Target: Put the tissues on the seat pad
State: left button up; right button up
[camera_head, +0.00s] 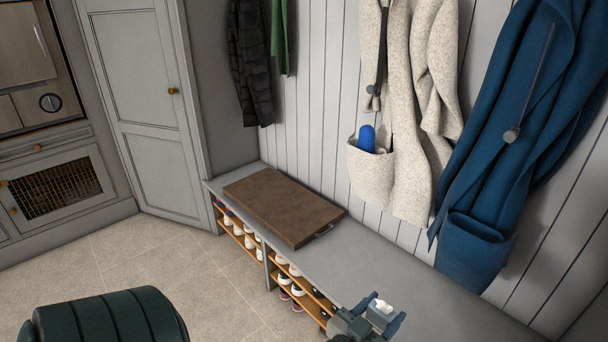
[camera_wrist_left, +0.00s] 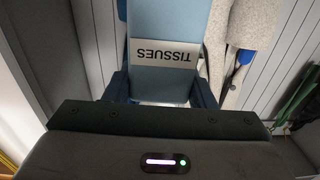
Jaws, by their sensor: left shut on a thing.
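The tissues (camera_head: 383,306) are a light blue pack with a white tissue showing at the top, low in the head view above the bench's front part. My left gripper (camera_head: 379,317) is shut on them. In the left wrist view the tissues (camera_wrist_left: 165,51), labelled "TISSUES", are between the two fingers. The seat pad (camera_head: 284,204) is a flat brown cushion on the far part of the bench, with a small loop at its near right corner. The tissues are apart from it, to its lower right. My right gripper is not in view.
The grey bench (camera_head: 408,266) has bare top between the pad and my left gripper, and shoes (camera_head: 289,268) on shelves below. A cream coat (camera_head: 405,170) and blue coat (camera_head: 490,160) hang above it. A dark green ribbed thing (camera_head: 110,318) stands at lower left.

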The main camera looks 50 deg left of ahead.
aim_at(280, 199)
jog(key=i+j, duration=0.1)
jog(key=j, duration=1)
jog(key=i+j, duration=0.1)
jog(key=j, duration=1.05)
